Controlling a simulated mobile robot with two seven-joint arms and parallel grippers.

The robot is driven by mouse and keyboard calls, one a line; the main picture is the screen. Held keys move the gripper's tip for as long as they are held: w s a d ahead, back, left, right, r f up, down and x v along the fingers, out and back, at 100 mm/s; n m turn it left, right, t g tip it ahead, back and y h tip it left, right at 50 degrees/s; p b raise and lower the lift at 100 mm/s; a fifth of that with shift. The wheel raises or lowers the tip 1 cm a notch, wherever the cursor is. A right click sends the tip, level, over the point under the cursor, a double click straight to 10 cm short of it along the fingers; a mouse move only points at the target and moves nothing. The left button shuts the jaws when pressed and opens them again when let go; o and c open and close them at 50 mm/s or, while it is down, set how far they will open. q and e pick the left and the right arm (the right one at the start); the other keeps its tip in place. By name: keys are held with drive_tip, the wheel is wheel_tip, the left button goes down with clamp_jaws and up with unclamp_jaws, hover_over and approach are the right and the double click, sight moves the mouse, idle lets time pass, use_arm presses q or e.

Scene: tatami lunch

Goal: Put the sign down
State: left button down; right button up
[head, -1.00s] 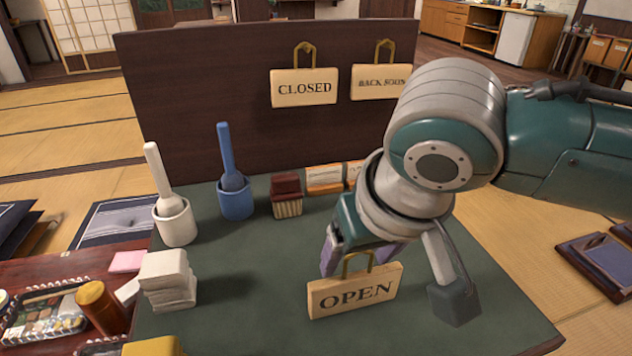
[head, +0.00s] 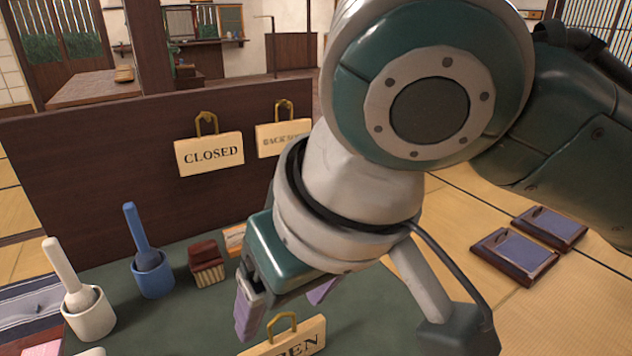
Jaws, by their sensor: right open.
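The OPEN sign (head: 302,343), a pale wooden plate with a brass loop handle, is at the bottom edge of the head view, its lower part cut off. It is at the green table top (head: 205,310); whether its base touches the surface is hidden. My right gripper (head: 283,308) is open, its purple fingers pointing down, close behind and above the sign's handle. The fingers look apart from the handle. The CLOSED sign (head: 210,154) and the BACK SOON sign (head: 283,137), partly covered by my arm, hang on the dark board (head: 100,180). My left gripper is out of view.
A white cup with a mallet-like tool (head: 90,313), a blue cup with a similar tool (head: 152,275) and a brush (head: 207,264) stand left of my gripper. An orange-and-white box (head: 234,240) is behind. Dark trays with cushions (head: 515,257) lie on the tatami at right.

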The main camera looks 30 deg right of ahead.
drive_tip(key=s+d+f, duration=0.2)
drive_tip(key=s+d, duration=0.2)
drive_tip(key=s, duration=0.3)
drive_tip(key=s+d+f+h, duration=0.1)
drive_tip(key=s+d+f, duration=0.2)
drive_tip(key=s, duration=0.4)
drive_tip(key=shift+s+d+f+n+g, duration=0.25)
drive_tip(key=shift+d+f+n+g, duration=0.05)
drive_tip(key=shift+d+n+g, duration=0.15)
